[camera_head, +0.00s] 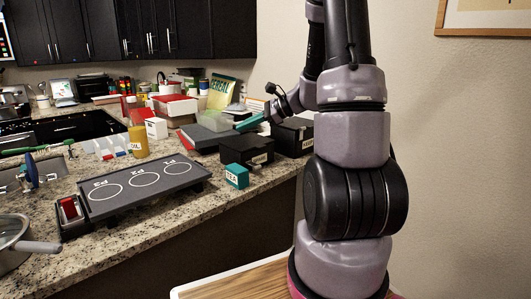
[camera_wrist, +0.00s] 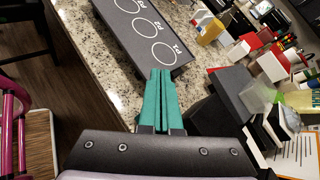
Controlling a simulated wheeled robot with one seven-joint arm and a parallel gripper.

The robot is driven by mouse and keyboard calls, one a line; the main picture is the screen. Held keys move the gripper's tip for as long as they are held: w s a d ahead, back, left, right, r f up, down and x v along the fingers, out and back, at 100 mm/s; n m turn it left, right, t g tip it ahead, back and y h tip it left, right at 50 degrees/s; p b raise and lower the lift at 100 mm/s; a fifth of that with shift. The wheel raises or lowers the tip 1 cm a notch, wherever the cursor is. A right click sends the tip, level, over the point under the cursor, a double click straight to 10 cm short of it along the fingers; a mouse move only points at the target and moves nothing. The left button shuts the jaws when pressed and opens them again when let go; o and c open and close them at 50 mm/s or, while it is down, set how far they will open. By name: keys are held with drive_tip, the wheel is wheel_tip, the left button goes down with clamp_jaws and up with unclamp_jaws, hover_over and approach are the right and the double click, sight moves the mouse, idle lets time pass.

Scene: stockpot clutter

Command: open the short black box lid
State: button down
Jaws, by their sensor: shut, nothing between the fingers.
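Two low black boxes stand near the right end of the granite counter, each with a white label on its front. One black box (camera_head: 246,150) is nearer the front edge; the other black box (camera_head: 292,138) is behind it to the right. Both look closed, and I cannot tell which one is the short one. My gripper (camera_head: 243,126) has teal fingers, shut and empty, and appears above and between the boxes. In the wrist view the shut fingers (camera_wrist: 160,72) point toward the counter, with a dark box surface (camera_wrist: 212,117) to their right.
A black panel with white circles (camera_head: 145,185) lies to the left. A dark grey-topped box (camera_head: 203,137), a yellow canister (camera_head: 139,141) and a cereal box (camera_head: 221,92) crowd the counter behind.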

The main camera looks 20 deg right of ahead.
drive_tip(key=w+d+f+m+t+h, duration=0.35)
drive_tip(key=d+f+m, duration=0.25)
drive_tip(key=d+f, duration=0.3)
drive_tip(key=w+d+f+m+t+h, duration=0.2)
drive_tip(key=w+d+f+m+t, duration=0.15)
drive_tip(key=d+f+m, duration=0.4)
drive_tip(key=shift+n+g, duration=0.4)
drive_tip(key=shift+n, duration=0.35)
drive_tip(key=x, duration=0.3)
drive_tip(key=d+f+x, duration=0.1)
drive_tip(key=x, duration=0.5)
drive_tip(key=shift+w+d+f, duration=0.15)
drive_tip(key=shift+w+f, duration=0.15)
drive_tip(key=shift+f, duration=0.1)
wheel_tip(320, 180, up, 2)
drive_tip(key=shift+w+r, duration=0.15)
drive_tip(key=shift+r, duration=0.85)
drive_tip(key=shift+r, duration=0.1)
